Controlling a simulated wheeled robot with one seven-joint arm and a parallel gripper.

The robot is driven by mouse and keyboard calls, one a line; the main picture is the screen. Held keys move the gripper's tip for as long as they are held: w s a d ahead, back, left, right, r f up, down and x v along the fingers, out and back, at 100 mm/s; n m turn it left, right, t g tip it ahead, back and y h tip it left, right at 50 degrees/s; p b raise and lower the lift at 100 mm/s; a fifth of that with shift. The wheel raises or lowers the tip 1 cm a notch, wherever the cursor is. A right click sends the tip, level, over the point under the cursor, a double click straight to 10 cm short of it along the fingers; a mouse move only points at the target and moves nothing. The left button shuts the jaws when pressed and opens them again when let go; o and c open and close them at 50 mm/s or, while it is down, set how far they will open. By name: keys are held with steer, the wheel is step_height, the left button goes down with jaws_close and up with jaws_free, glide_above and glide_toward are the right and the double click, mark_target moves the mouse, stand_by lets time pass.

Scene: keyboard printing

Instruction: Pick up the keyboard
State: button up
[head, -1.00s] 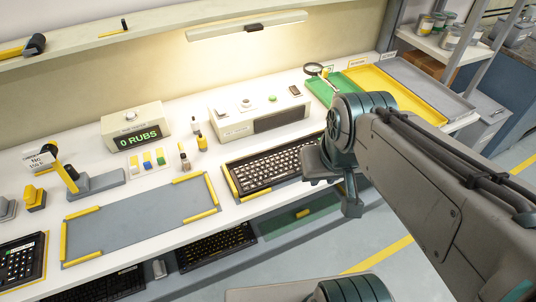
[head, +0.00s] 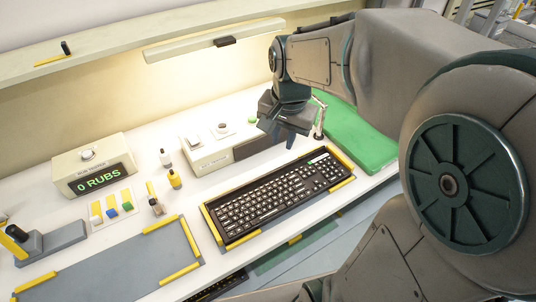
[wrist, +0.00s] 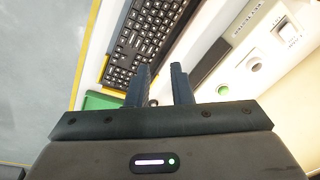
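The black keyboard (head: 272,196) lies flat on the white bench inside a yellow-cornered frame. Its end part also shows in the wrist view (wrist: 148,38). My gripper (head: 288,136) hangs above the back side of the keyboard, near its right half, and is apart from it. In the wrist view my gripper's two dark fingers (wrist: 160,84) stand apart with nothing between them. The keyboard's far end is cut off in the wrist view.
A grey mat (head: 120,262) with yellow corners lies to the left. Small bottles (head: 174,179) and a "0 RUBS" box (head: 92,165) stand further left.

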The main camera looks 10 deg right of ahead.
steer(key=w+f+m+g+b, duration=0.2)
steer(key=w+f+m+b, duration=0.1)
steer(key=w+f+m, duration=0.55)
steer(key=n+p, duration=0.1)
steer(key=n, duration=0.1)
glide_above(270, 172)
steer(key=f, duration=0.8)
steer(key=shift+w+d, duration=0.25)
steer(key=shift+s+a+f+p, duration=0.15)
steer(key=shift+f+p, duration=0.1)
steer(key=shift+f, duration=1.25)
steer(key=shift+s+a+f+p, duration=0.1)
steer(key=shift+f+p, duration=0.15)
steer(key=shift+f, duration=1.2)
jaws_close()
